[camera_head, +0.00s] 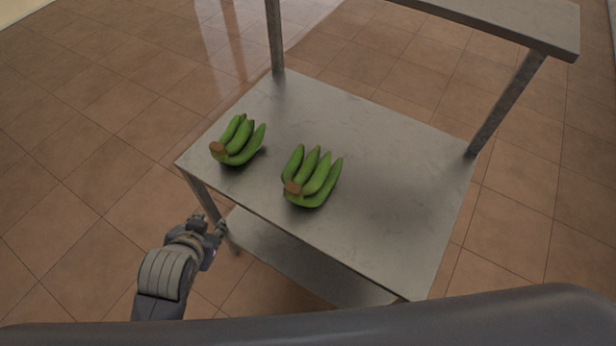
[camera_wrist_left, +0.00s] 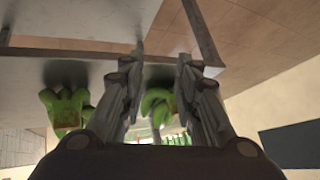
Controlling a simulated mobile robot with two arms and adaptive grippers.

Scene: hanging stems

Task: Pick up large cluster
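Two green banana clusters lie on the metal table. The right one (camera_head: 313,177) looks somewhat larger, with several fingers and a brown cut stem facing me. The smaller one (camera_head: 238,140) lies to its left, near the table's left corner. My left gripper (camera_head: 212,230) is off the table's near left edge, apart from both clusters. In the left wrist view the gripper (camera_wrist_left: 161,60) has its two fingers spread and nothing held. One cluster (camera_wrist_left: 158,103) shows between the fingers, farther off; another (camera_wrist_left: 65,108) shows to the left. My right gripper is not in view.
The metal table (camera_head: 390,200) has posts at its back corners, an upper shelf (camera_head: 500,22) over its far side and a lower shelf (camera_head: 290,262) beneath. The tabletop right of the clusters is bare. Tiled floor (camera_head: 90,150) lies open at the left.

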